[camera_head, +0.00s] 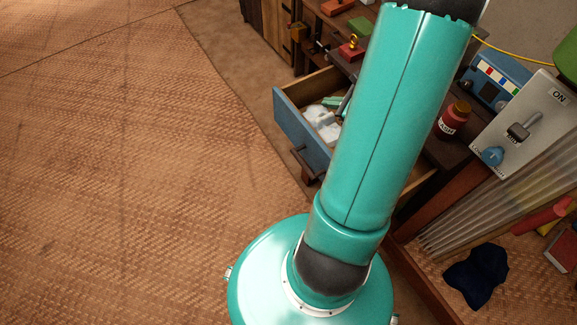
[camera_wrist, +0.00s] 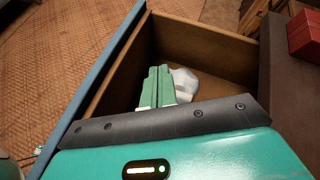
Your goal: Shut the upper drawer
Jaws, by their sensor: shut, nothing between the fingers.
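The open drawer has a blue front (camera_head: 302,128) with a dark handle (camera_head: 309,163). It stands pulled out of the dark wooden cabinet, and my arm hides part of it. In the wrist view its blue front edge (camera_wrist: 104,68) runs along the left and its brown inner wall (camera_wrist: 205,38) lies beyond. A white object (camera_head: 322,122) lies in the drawer; it also shows in the wrist view (camera_wrist: 185,82). My gripper (camera_wrist: 159,70) has its two green fingers together, over or inside the drawer beside the white object. I cannot tell whether they touch anything.
A red jar (camera_head: 453,118), a blue device (camera_head: 495,80) and a grey switch panel (camera_head: 525,125) stand right of my arm. Red blocks (camera_head: 351,50) sit on the cabinet. A dark blue cloth (camera_head: 477,275) lies at lower right. The woven floor (camera_head: 120,170) at left is clear.

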